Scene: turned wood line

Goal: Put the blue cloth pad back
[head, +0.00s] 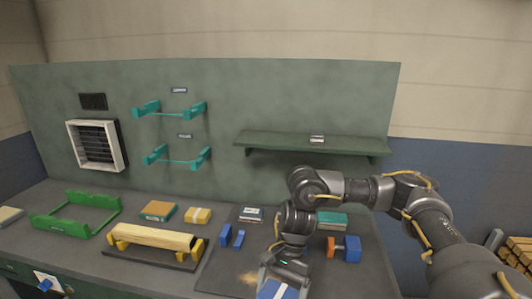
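A blue block-like thing with a white band (272,291), which looks like the blue cloth pad, is at the bottom edge of the head view, partly cut off. My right gripper (283,280) points down over it, with a finger on each side. The blue thing fills most of the space between the fingers. The fingertips are cut off by the frame, so I cannot tell whether they grip it. My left gripper is not in view.
A yellow wooden bar lies on a yellow-ended cradle (152,238). A green frame (76,213), small packs (158,211), blue blocks (225,235) and an orange-and-blue piece (345,248) stand on the bench. A green shelf (313,144) and teal brackets (172,110) are on the back panel.

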